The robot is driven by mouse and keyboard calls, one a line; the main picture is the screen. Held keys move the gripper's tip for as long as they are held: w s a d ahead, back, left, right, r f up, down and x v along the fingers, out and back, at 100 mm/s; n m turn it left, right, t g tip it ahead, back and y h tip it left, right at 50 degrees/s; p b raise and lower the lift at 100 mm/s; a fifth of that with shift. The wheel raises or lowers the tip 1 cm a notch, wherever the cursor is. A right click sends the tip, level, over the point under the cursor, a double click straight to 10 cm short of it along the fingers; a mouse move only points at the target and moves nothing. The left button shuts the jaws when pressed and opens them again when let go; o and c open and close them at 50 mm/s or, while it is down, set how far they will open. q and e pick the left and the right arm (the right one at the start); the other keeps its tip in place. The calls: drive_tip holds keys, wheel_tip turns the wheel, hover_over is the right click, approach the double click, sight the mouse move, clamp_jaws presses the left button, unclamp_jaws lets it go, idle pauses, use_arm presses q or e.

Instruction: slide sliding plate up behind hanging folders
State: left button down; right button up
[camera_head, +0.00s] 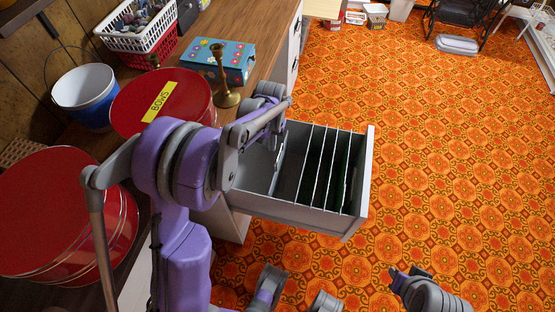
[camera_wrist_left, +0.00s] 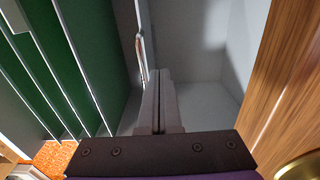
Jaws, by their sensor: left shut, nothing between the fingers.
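The open grey drawer (camera_head: 285,212) holds several green hanging folders (camera_head: 315,165) in a row of light rails, which also show on the left in the left wrist view (camera_wrist_left: 75,65). What looks like the sliding plate is a dark grey upright panel (camera_wrist_left: 118,40) behind the folders, with a thin metal edge or handle (camera_wrist_left: 140,52) on it. My left gripper (camera_wrist_left: 160,85) is shut and empty, its fingers pointing into the drawer's rear space beside that panel. I cannot tell whether they touch it. Part of my right arm (camera_head: 425,290) shows at the lower right; its jaw state is unclear.
The wooden desk top (camera_head: 230,20) runs beside the drawer. On it stand a brass candlestick (camera_head: 226,90), a blue box (camera_head: 230,68), a red tin (camera_head: 190,95) and a blue-and-white bucket (camera_head: 88,100). The orange patterned floor (camera_head: 450,150) right of the drawer is clear.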

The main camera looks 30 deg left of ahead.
sight(279, 153)
use_arm(q)
wheel_tip(279, 153, down, 4)
drive_tip(key=b, duration=0.2)
drive_tip(key=shift+f+b, duration=0.2)
drive_tip(key=shift+b, duration=0.2)
idle(0.4)
drive_tip(key=shift+d, duration=0.2)
drive_tip(key=shift+w+d, duration=0.1)
drive_tip(key=shift+d, duration=0.2)
drive_tip(key=shift+d, duration=0.2)
idle(0.5)
drive_tip(key=shift+w+d, duration=0.15)
drive_tip(key=shift+d, duration=0.3)
idle(0.3)
drive_tip(key=shift+w+d, duration=0.1)
drive_tip(key=shift+d, duration=0.4)
